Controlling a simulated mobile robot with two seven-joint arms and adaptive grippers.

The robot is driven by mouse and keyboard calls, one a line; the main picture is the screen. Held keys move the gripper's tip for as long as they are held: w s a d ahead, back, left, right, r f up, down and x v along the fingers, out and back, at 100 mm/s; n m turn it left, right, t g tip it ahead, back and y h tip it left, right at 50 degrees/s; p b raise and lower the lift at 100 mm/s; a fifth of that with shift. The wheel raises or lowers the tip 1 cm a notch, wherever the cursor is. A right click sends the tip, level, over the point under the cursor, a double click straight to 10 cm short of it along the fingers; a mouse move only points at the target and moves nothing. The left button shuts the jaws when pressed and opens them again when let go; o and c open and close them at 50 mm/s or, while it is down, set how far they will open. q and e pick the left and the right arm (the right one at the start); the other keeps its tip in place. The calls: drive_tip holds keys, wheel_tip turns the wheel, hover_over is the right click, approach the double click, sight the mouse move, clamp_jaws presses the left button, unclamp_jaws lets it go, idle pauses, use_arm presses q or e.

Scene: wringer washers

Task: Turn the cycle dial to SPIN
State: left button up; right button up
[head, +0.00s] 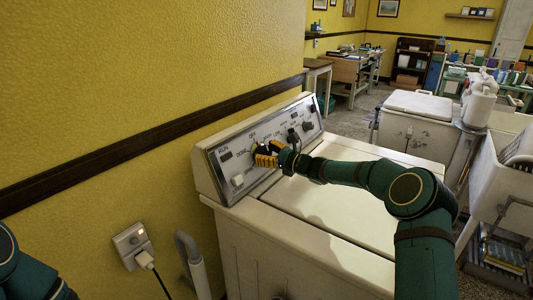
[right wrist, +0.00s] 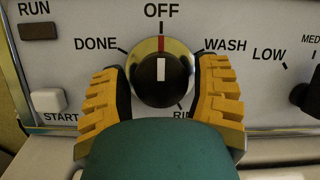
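The cycle dial (right wrist: 164,80) is a round black knob with a white pointer line on a metallic ring. The pointer stands straight up at the red mark under OFF. WASH is to its right, DONE to its left, and a partly covered label starting "RI" is at lower right. The bottom of the dial's label ring is hidden, and I see no SPIN label. My right gripper (head: 268,155) is open, its yellow fingers (right wrist: 162,95) on either side of the knob with narrow gaps showing. It hides most of the dial in the head view. My left gripper is out of view.
The dial sits on the sloped control panel (head: 222,160) of a white washer (head: 330,200) against a yellow wall. A white START button (right wrist: 47,101) and a dark RUN indicator (right wrist: 39,31) are at left. Another knob (right wrist: 309,95) is at right. A wall outlet (head: 133,243) with a plug is at lower left.

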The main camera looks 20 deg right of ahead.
drive_tip(key=c, duration=0.7)
